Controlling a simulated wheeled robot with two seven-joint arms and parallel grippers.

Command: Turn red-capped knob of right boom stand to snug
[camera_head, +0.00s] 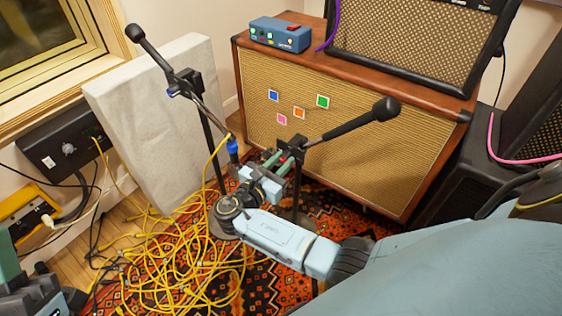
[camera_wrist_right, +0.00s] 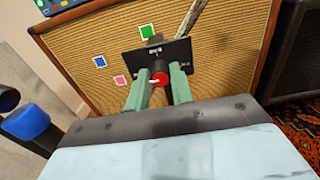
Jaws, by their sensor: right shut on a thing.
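The right boom stand (camera_head: 295,185) stands in front of the large amp cabinet. Its boom slants up to the right to a dark microphone (camera_head: 386,109). In the right wrist view, the red-capped knob (camera_wrist_right: 160,79) sits in front of the black clutch plate (camera_wrist_right: 178,52). My right gripper (camera_head: 272,158) is at the clutch, and its green fingers lie on either side of the knob, shut on it. The knob is hidden by the fingers in the head view. Part of my left gripper (camera_head: 10,258) shows at the lower left edge; its jaws are mostly cut off.
A left boom stand (camera_head: 208,130) with blue parts stands close to my right gripper. Yellow cables (camera_head: 175,260) lie tangled on the patterned rug. The amp cabinet (camera_head: 360,150) is just behind; a white panel (camera_head: 160,120) leans at the left.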

